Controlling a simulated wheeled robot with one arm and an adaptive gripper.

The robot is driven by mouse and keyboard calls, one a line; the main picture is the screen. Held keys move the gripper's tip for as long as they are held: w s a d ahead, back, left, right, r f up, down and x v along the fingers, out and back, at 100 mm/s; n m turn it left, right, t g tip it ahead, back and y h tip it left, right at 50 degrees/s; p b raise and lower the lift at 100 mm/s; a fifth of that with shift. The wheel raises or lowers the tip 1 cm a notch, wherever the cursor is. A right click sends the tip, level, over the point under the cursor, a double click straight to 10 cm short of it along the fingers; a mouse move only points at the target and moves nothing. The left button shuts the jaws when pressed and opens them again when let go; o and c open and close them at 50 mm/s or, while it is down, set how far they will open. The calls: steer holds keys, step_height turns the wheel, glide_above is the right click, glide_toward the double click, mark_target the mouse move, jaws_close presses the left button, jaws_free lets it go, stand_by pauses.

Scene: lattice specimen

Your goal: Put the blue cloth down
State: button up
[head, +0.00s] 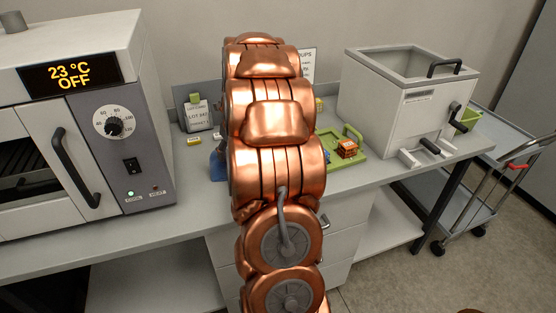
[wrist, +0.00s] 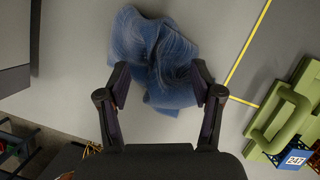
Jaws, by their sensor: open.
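The crumpled blue cloth (wrist: 155,45) lies on the grey worktop in the wrist view. In the head view only a small blue bit of it (head: 217,166) shows left of my arm; the rest is hidden. My gripper (wrist: 160,76) is open, with its two fingers apart on either side of the cloth's near part. I cannot tell whether the fingertips touch the cloth. My arm hides the gripper in the head view.
A green tray (head: 354,131) with an orange lattice piece (head: 346,148) sits right of my arm; its handle (wrist: 276,124) shows in the wrist view. An oven (head: 145,110) stands left, a grey tank (head: 400,110) right, a cart (head: 480,185) beyond. Yellow lines mark the worktop.

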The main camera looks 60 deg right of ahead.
steer(key=v, duration=1.2)
steer(key=shift+s, duration=0.1)
steer(key=s+a+f+n+g+y, duration=0.1)
steer(key=s+a+n, duration=0.3)
steer(key=a+n, duration=0.75)
steer(key=s+a+f+n+g+y, duration=0.1)
steer(key=s+a+n+g, duration=0.15)
steer(key=a+n, duration=0.85)
steer(key=s+a+f+n+g, duration=0.1)
steer(key=s+a+f+n, duration=0.1)
steer(key=s+a+n, duration=0.5)
steer(key=s+a+f+n+g+h, duration=0.1)
steer(key=s+a+f+n, duration=0.1)
steer(key=s+a+n, duration=0.5)
steer(key=s+n, duration=0.2)
steer(key=s, duration=0.3)
steer(key=shift+s+f, duration=0.15)
steer(key=shift+s, duration=0.05)
